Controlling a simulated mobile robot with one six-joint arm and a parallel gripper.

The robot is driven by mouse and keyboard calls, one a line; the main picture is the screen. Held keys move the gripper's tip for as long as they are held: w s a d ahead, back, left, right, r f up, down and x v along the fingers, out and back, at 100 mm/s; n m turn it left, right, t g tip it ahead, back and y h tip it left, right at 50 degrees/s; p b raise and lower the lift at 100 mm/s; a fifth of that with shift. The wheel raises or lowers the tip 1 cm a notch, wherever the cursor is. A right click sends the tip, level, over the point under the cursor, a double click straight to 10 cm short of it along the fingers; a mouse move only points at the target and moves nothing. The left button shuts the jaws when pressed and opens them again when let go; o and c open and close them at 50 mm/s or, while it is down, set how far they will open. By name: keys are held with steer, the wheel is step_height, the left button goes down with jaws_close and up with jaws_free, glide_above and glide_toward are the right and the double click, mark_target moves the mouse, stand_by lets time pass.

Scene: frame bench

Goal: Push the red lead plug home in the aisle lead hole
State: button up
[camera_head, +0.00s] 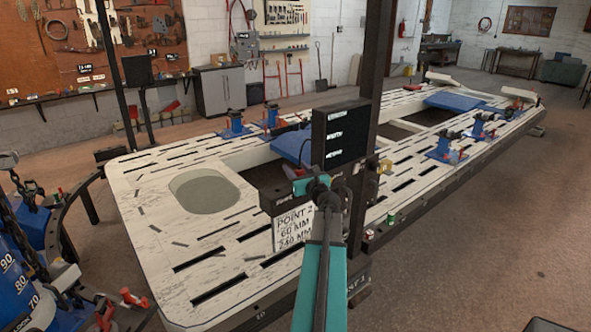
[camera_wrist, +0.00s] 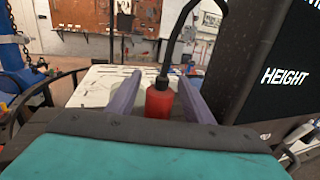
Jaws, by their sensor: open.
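The red lead plug (camera_wrist: 159,101) stands upright in the wrist view, with a black cable rising from its top and curving right. My gripper (camera_wrist: 160,80) is open, with one grey-purple finger on each side of the plug. A narrow gap shows on the left; on the right the finger is very close, and I cannot tell if it touches. The plug's lower end is hidden behind my gripper body. I cannot make out the aisle lead hole in either view, nor how deep the plug sits. In the head view my teal arm reaches up to the black display unit (camera_head: 345,133).
The display unit hangs on a dark post (camera_head: 376,60) close to my gripper's right. A white "POINT 2" card (camera_head: 292,231) hangs below. The slotted white frame bench (camera_head: 145,205) carries blue clamps (camera_head: 236,124). Open floor (camera_head: 480,240) lies to the right.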

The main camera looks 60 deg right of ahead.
steer(key=b+v, duration=0.3)
steer(key=v, duration=1)
stand_by(1.1)
